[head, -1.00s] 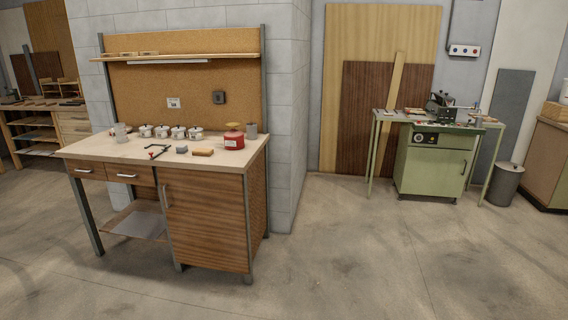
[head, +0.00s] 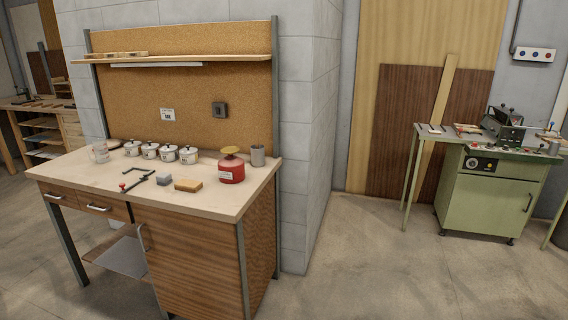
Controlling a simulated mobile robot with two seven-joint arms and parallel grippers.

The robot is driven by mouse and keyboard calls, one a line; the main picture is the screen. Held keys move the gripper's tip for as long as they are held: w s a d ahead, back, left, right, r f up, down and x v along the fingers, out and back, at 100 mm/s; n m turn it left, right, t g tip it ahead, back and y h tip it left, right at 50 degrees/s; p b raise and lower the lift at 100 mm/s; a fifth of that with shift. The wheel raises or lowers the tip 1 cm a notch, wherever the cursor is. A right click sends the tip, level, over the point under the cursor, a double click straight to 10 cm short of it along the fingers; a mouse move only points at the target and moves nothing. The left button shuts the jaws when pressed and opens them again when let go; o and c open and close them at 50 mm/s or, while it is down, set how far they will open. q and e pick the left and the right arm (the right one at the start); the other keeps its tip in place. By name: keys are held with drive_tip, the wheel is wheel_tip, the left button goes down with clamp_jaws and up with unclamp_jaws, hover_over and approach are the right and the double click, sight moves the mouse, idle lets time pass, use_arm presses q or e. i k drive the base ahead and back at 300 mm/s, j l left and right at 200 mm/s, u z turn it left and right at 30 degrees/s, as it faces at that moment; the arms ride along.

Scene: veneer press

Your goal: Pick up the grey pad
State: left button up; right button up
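A small grey block, which looks like the grey pad (head: 164,180), lies on the wooden top of the workbench (head: 110,190). It sits between a dark clamp-like tool (head: 136,180) on its left and a tan block (head: 188,185) on its right. Nothing covers it. Neither of my grippers shows in the head view.
A red can (head: 231,168), a grey metal cup (head: 257,155), several white pots (head: 150,150) and a clear beaker (head: 101,152) stand along the back of the bench. A green press machine (head: 490,180) stands at the right. The floor (head: 370,270) between is clear.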

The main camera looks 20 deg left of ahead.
sight(164, 179)
drive_tip(key=i+z, duration=0.1)
drive_tip(key=i, duration=1.55)
drive_tip(key=i+u, duration=0.35)
drive_tip(key=i+l+u, duration=0.1)
drive_tip(key=i+u, duration=0.3)
drive_tip(key=i+l+u, duration=0.35)
drive_tip(key=j, duration=0.1)
